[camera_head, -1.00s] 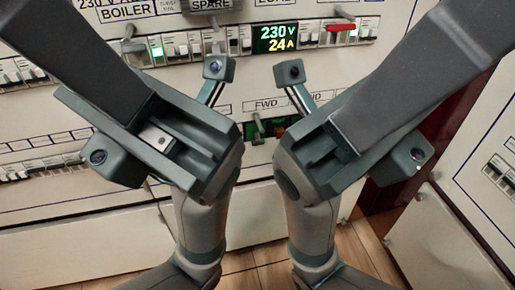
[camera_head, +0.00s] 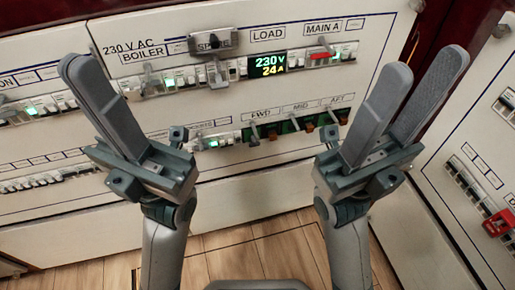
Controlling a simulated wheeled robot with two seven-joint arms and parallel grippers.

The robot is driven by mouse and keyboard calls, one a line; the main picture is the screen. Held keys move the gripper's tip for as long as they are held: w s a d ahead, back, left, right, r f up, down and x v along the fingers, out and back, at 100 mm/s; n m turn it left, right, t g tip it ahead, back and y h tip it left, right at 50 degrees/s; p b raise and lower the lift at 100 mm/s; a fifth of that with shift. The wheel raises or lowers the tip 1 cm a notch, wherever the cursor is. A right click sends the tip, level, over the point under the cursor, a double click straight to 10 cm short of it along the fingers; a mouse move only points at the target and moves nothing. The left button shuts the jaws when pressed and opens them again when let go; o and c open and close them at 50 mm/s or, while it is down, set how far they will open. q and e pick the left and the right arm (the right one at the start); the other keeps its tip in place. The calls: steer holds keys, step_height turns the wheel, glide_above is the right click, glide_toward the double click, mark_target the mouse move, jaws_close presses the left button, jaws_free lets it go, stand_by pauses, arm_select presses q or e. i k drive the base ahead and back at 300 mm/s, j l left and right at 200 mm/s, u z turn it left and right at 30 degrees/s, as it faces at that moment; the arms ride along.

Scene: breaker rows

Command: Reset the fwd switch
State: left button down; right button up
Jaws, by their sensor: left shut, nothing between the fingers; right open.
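The fwd switch (camera_head: 254,135) is a small grey lever under the FWD label (camera_head: 259,114), on the lower row of the panel. It is in clear view, with a small brown part beside it; its exact position is too small to tell. The MID label (camera_head: 300,106) and AFT label (camera_head: 337,98) stand to its right over similar levers on a green backing. My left gripper (camera_head: 76,67) is shut and empty, left of the fwd switch and apart from it. My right gripper (camera_head: 422,70) is open and empty, to the right of the AFT switch.
A display (camera_head: 267,65) reads 230 V and 24 A above the fwd switch. A red lever (camera_head: 323,55) sits under MAIN A, and a grey lever under the SPARE plate (camera_head: 213,41). A side panel (camera_head: 470,150) at right carries a red part (camera_head: 498,222). Wooden floor shows below.

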mark_target(253, 143)
steer(key=k+l, duration=0.3)
steer(key=l, duration=0.15)
steer(key=k+l, duration=0.3)
steer(key=l, duration=0.15)
